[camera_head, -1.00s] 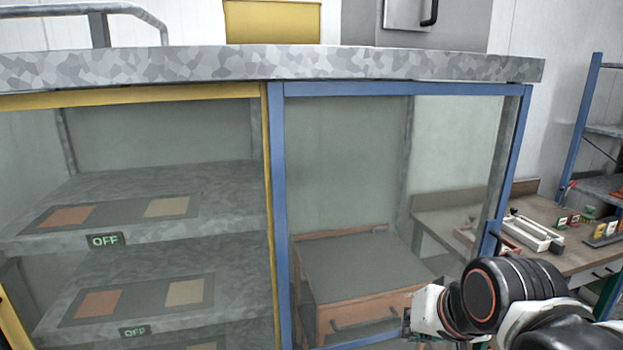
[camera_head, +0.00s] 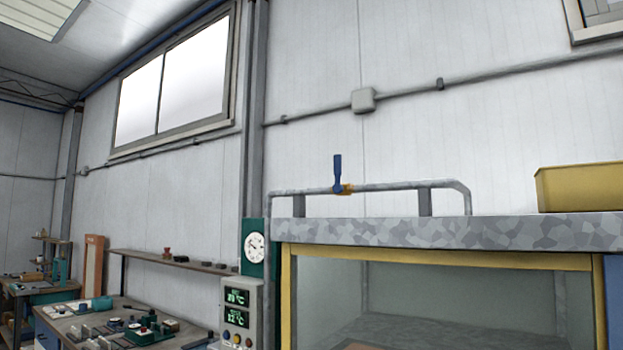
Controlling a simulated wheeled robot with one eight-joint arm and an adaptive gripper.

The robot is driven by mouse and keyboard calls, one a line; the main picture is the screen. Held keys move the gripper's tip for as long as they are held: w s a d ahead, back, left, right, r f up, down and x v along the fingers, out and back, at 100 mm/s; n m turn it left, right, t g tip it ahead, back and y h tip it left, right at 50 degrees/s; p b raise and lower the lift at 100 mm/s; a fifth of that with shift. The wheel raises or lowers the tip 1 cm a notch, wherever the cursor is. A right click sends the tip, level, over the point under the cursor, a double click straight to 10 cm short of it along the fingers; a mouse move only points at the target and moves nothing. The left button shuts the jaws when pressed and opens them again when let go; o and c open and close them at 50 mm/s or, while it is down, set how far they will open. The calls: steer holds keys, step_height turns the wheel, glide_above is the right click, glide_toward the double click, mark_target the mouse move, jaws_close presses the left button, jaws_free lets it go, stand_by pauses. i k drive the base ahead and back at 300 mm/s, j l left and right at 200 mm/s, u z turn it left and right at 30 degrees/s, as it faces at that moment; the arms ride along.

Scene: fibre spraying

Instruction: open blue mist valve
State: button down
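The blue mist valve (camera_head: 338,172) is a blue lever standing upright on a small yellow body. It sits on a grey metal pipe (camera_head: 395,187) that runs along the top of the cabinet. My gripper is outside the present view, so its state and its distance from the valve are hidden.
The cabinet has a mottled grey top (camera_head: 430,233) and a yellow-framed glass front (camera_head: 440,258). A yellow box (camera_head: 580,187) stands on top at right. A control panel (camera_head: 237,315) with a gauge (camera_head: 254,247) is at the cabinet's left. A cluttered workbench (camera_head: 75,325) lies further left.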

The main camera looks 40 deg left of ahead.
mark_target(337, 188)
steer(key=u, duration=1.6)
